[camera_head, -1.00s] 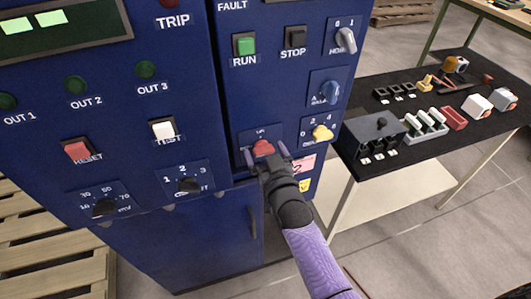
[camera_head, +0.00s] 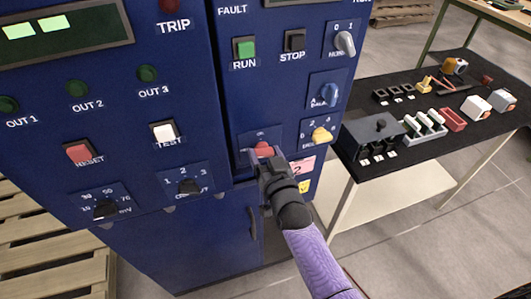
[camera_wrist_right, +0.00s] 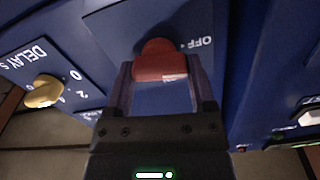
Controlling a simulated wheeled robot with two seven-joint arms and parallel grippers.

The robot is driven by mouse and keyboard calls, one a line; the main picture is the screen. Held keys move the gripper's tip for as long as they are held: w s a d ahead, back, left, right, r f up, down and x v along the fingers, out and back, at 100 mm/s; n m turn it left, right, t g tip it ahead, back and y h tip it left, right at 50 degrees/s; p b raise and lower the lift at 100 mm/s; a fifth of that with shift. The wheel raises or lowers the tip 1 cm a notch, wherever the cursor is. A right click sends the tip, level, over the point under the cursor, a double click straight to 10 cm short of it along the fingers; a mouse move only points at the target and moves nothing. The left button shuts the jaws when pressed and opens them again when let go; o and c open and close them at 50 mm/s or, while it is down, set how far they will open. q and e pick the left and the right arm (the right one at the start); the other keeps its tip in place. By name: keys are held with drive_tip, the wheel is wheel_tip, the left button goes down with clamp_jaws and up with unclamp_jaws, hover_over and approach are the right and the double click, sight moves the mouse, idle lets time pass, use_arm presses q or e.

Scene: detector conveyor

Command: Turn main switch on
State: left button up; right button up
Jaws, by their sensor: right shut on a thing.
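The main switch is a red rotary knob (camera_head: 264,149) on a small blue plate low on the right-hand cabinet. My right gripper (camera_head: 264,157) reaches it from below, its fingers on both sides of the knob. In the right wrist view the red knob (camera_wrist_right: 158,58) sits between the fingertips of my right gripper (camera_wrist_right: 162,74), which is shut on it. A white mark shows on the knob's lower edge. An OFF label is to its right; the rest of its plate's lettering is hidden or unclear. My left gripper is not in view.
A yellow selector knob (camera_head: 321,135) sits close to the right of the switch, with a blue knob (camera_head: 330,95) above it. Green RUN (camera_head: 245,48) and black STOP (camera_head: 295,40) buttons are higher up. A black-topped table (camera_head: 465,125) with parts stands right.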

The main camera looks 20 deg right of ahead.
drive_tip(key=shift+m, duration=0.9)
drive_tip(key=m, duration=0.2)
drive_tip(key=shift+d+m+p, duration=0.1)
drive_tip(key=shift+m+p, duration=0.2)
drive_tip(key=shift+m, duration=0.1)
drive_tip(key=m, duration=0.2)
drive_tip(key=shift+f+m, duration=0.1)
drive_tip(key=shift+m, duration=0.2)
drive_tip(key=m, duration=0.6)
drive_tip(key=shift+f+b, duration=0.15)
drive_tip(key=shift+b, duration=0.25)
drive_tip(key=shift+m, duration=0.9)
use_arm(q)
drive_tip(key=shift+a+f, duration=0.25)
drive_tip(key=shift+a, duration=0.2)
use_arm(e)
drive_tip(key=shift+m, duration=0.6)
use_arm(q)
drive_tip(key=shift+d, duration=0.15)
